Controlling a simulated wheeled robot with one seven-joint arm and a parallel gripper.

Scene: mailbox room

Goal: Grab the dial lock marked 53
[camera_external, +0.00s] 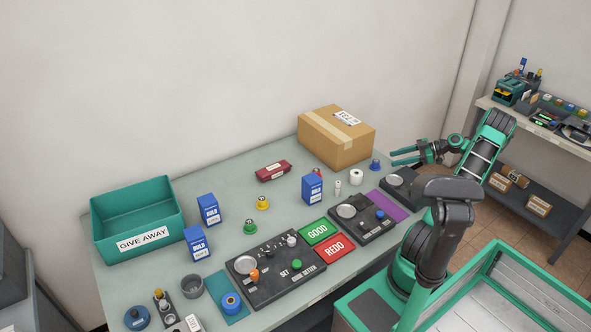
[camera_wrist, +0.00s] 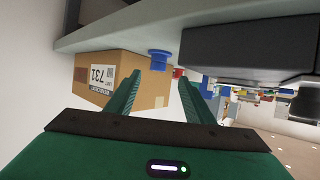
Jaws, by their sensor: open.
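I cannot make out a lock marked 53; no such number is legible in either view. Small knobbed pieces stand on the table: a blue one (camera_external: 375,164), a red one (camera_external: 317,173), a yellow one (camera_external: 262,203) and a green one (camera_external: 250,227). My gripper (camera_external: 392,157) is open and empty, above the table's right end, near the blue piece. In the wrist view, which looks upside down, my gripper (camera_wrist: 160,97) has its two green fingers spread, with the blue piece (camera_wrist: 160,57) between and beyond them, apart from both.
A cardboard box (camera_external: 335,139) stands at the back. A teal GIVE AWAY bin (camera_external: 136,250) is at the left end. Blue boxes (camera_external: 312,189), a dark red case (camera_external: 273,170) and dark control panels (camera_external: 275,276) occupy the table (camera_external: 225,178). A shelf (camera_external: 560,136) stands at right.

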